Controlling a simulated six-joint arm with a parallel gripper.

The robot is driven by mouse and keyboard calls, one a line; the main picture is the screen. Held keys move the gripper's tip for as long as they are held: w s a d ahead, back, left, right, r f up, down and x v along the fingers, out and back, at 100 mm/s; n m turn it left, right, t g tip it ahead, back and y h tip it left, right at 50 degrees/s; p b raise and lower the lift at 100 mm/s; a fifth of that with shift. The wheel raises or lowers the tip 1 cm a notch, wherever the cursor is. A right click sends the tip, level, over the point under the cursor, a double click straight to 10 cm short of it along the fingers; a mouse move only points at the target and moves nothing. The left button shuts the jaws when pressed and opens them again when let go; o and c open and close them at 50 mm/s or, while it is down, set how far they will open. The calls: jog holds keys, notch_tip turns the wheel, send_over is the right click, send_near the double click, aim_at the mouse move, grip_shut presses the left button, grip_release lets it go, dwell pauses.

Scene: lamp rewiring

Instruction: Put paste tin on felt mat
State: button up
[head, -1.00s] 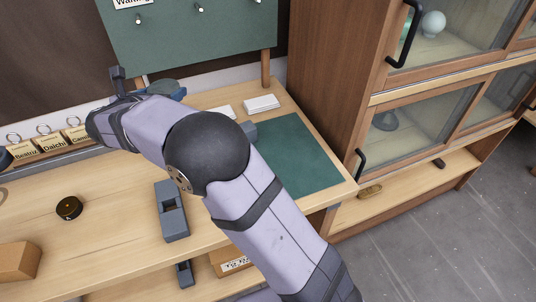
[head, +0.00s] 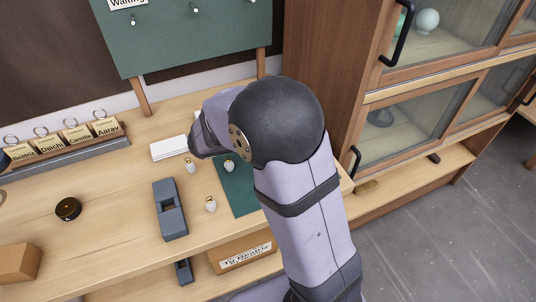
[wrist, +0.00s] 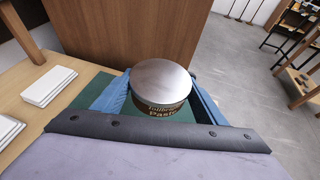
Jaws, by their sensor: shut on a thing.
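My gripper (wrist: 158,98) has its blue fingers on both sides of the paste tin (wrist: 161,85) in the wrist view. The tin is round, with a plain metal lid and a dark label reading "Paste", and is held upright. The green felt mat (wrist: 101,84) shows behind and below the tin; I cannot tell the gap between them. In the head view the felt mat (head: 240,193) lies at the right end of the bench, partly covered by my arm. My gripper and the tin are hidden behind my arm there.
Small white-and-brass pieces stand near the mat, one (head: 229,167) over its left part and another (head: 211,205) beside it. A white block (head: 169,148) and a grey-blue holder (head: 170,208) are left of it. A wooden cabinet (head: 335,90) stands close on the right.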

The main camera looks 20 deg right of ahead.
jog(key=shift+s+d+r+m+g, duration=0.15)
jog(key=shift+s+r+m+g, duration=0.05)
jog(key=shift+r+m+g, duration=0.15)
jog(key=shift+f, duration=5.05)
jog(key=shift+f, duration=0.15)
jog(key=o, duration=1.2)
jog(key=shift+c, duration=0.2)
jog(key=shift+r, duration=0.25)
jog(key=b+v, duration=0.1)
jog(key=v, duration=1.1)
jog(key=shift+f, duration=0.1)
